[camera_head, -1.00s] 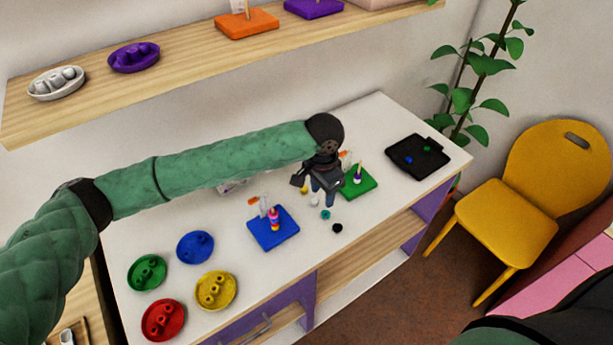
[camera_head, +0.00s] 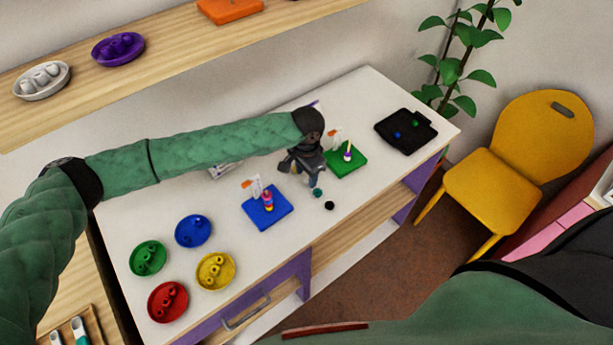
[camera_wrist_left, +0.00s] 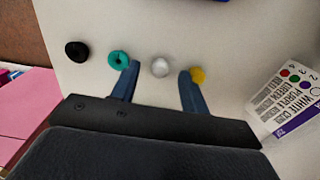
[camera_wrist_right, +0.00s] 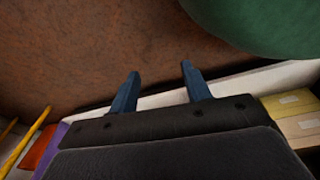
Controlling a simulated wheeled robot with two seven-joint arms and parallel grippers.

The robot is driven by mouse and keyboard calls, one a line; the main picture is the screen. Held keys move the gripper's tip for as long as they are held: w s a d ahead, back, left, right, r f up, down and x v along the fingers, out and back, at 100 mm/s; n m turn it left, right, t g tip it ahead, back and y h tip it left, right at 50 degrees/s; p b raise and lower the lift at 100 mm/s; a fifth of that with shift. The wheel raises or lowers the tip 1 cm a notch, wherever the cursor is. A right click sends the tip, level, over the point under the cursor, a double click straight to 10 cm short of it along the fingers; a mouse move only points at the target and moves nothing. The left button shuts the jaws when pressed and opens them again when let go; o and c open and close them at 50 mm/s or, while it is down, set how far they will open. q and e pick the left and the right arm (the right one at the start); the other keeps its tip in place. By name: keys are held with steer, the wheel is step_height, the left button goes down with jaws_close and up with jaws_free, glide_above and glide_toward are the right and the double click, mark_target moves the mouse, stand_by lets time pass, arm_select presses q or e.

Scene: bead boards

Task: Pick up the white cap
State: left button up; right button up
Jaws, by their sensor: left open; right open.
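The white cap (camera_wrist_left: 160,67) lies on the white tabletop in the left wrist view, between and slightly beyond the open fingertips of my left gripper (camera_wrist_left: 160,75). A teal ring-like cap (camera_wrist_left: 119,59) is close to one fingertip, and a yellow cap (camera_wrist_left: 198,75) is close to the other. A black cap (camera_wrist_left: 77,51) lies farther left. In the head view my left gripper (camera_head: 314,181) is low over the table between the two pegboards and hides the white cap. My right gripper (camera_wrist_right: 158,78) is open and empty above the brown floor.
A blue board (camera_head: 279,211) with stacked beads and a green board (camera_head: 352,164) flank my left gripper. A black tray (camera_head: 420,139) stands at the far right. Several colored dishes, including a yellow one (camera_head: 216,270), sit at left. A printed card (camera_wrist_left: 290,95) lies near the caps.

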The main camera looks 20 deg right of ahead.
arm_select(q)
steer(key=shift+f, duration=0.7)
jaws_close()
